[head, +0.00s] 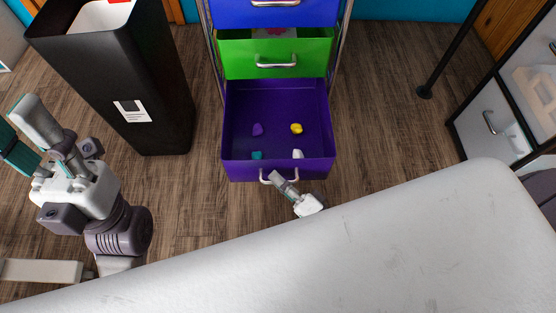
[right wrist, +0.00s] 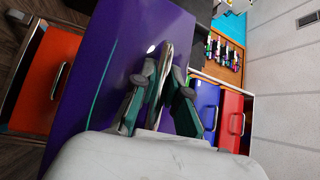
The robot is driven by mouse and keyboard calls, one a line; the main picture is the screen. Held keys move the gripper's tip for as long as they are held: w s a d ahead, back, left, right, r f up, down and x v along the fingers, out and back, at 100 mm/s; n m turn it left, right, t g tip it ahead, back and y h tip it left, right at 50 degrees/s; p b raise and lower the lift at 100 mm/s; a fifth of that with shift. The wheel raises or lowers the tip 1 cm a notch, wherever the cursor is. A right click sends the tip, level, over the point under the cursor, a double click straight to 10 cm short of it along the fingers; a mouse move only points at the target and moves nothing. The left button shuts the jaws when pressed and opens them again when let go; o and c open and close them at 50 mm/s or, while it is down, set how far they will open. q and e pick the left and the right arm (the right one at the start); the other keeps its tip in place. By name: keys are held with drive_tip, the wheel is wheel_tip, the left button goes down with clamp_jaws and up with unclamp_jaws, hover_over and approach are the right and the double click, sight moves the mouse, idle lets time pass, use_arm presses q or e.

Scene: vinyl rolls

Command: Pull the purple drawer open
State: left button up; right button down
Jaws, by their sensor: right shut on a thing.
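The purple drawer (head: 240,113) is pulled well out of its unit in the head view, and its inside is visible. Its silver handle (head: 265,177) is on the front face. My right gripper (head: 276,177) is shut on this handle, partly hiding it. In the right wrist view the purple drawer front (right wrist: 112,62) fills the middle, with the gripper's teal and grey fingers (right wrist: 160,75) close against it. My left gripper (head: 18,130) is open and empty at the far left, away from the drawers.
Small purple, yellow, teal and white pieces lie in the drawer. The green drawer (head: 232,58) above is partly out, below a blue drawer (head: 300,14). A black bin (head: 150,75) stands left. A white surface (head: 380,240) crosses the foreground. A glass-fronted cabinet (head: 490,125) stands right.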

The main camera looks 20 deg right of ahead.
drive_tip(key=shift+s+a, duration=0.1)
drive_tip(key=shift+s, duration=0.4)
drive_tip(key=c, duration=1.2)
unclamp_jaws()
drive_tip(key=v, duration=1.2)
